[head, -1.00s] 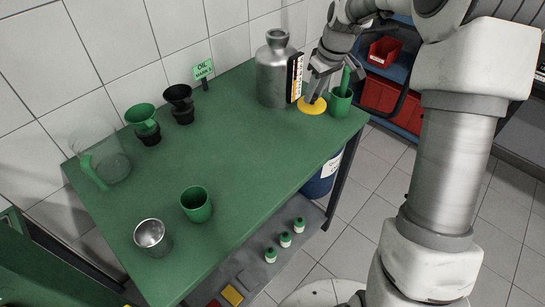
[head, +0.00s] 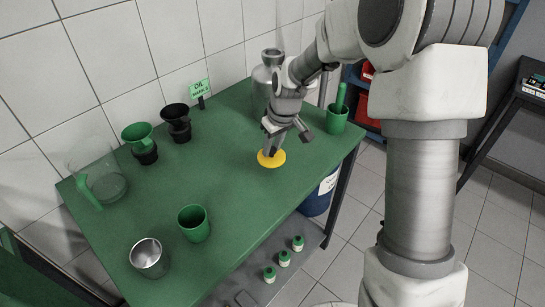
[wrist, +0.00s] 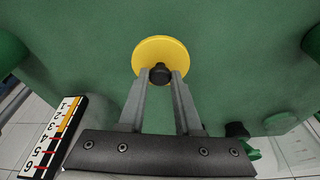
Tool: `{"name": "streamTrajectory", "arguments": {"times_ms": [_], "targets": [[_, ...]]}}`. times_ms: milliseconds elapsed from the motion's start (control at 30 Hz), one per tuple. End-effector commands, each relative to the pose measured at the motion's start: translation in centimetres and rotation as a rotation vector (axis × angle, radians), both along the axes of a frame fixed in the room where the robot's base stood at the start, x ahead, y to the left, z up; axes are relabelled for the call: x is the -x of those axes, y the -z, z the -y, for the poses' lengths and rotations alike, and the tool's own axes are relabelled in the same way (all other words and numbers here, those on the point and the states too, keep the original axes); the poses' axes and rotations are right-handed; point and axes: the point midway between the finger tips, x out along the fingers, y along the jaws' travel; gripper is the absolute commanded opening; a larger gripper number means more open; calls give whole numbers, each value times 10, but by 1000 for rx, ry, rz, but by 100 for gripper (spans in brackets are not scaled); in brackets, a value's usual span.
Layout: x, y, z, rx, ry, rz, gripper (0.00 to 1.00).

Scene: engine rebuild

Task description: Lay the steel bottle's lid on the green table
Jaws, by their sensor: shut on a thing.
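The lid is a yellow disc (head: 271,158) with a black knob (wrist: 160,74). My gripper (head: 272,149) points down at it, with its two fingers closed on the knob. The lid is low over the middle-right of the green table (head: 170,215), looking flat; I cannot tell whether it touches the top. The wrist view shows the yellow rim (wrist: 160,46) against plain green. The steel bottle (head: 261,73) stands at the back of the table, upright and partly hidden by my arm.
A green cup with a green rod (head: 337,119) stands right of the lid. Another green cup (head: 194,226) and a steel cup (head: 149,257) are front left. The table's middle is clear.

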Motion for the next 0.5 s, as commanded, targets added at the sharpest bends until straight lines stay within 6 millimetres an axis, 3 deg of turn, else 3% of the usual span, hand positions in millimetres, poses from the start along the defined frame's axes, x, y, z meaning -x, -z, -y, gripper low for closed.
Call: {"name": "streamTrajectory", "arguments": {"times_ms": [300,500], "targets": [[1,39,0,1,1,-3,0],[0,40,0,0,0,0,0]]}}
